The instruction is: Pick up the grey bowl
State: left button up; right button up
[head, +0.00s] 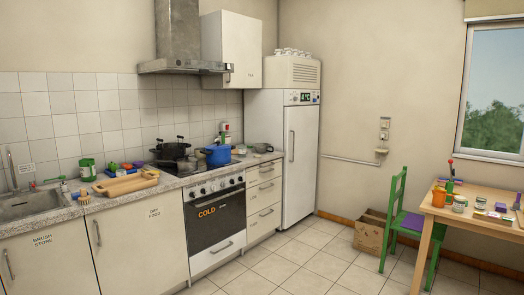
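A small grey bowl-like vessel (263,147) sits at the right end of the kitchen counter, close to the fridge. It is small in the head view, so I cannot tell for certain whether it is a bowl or a pan. Another greyish vessel (187,164) is on or near the stove, partly crowded by the pots. Neither of my grippers is in view.
A green chair (396,205) and a cluttered wooden table (480,213) stand at right. The tiled floor (300,262) is clear in the middle.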

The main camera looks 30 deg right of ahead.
aim_at(261, 148)
jog(key=i+l+z, duration=0.4)
jog(key=i, duration=0.35)
jog(key=i+l+z, duration=0.2)
jog(key=i+z, duration=0.2)
jog(key=i, duration=0.45)
jog(key=i+z, duration=0.4)
jog(key=i, duration=0.4)
jog(key=i+z, duration=0.25)
jog(key=i, duration=0.3)
jog(key=i+z, duration=0.3)
jog(key=i, duration=0.25)
jog(key=i+j+z, duration=0.25)
jog(key=i, duration=0.3)
jog(key=i+l, duration=0.05)
jog(key=l, duration=0.05)
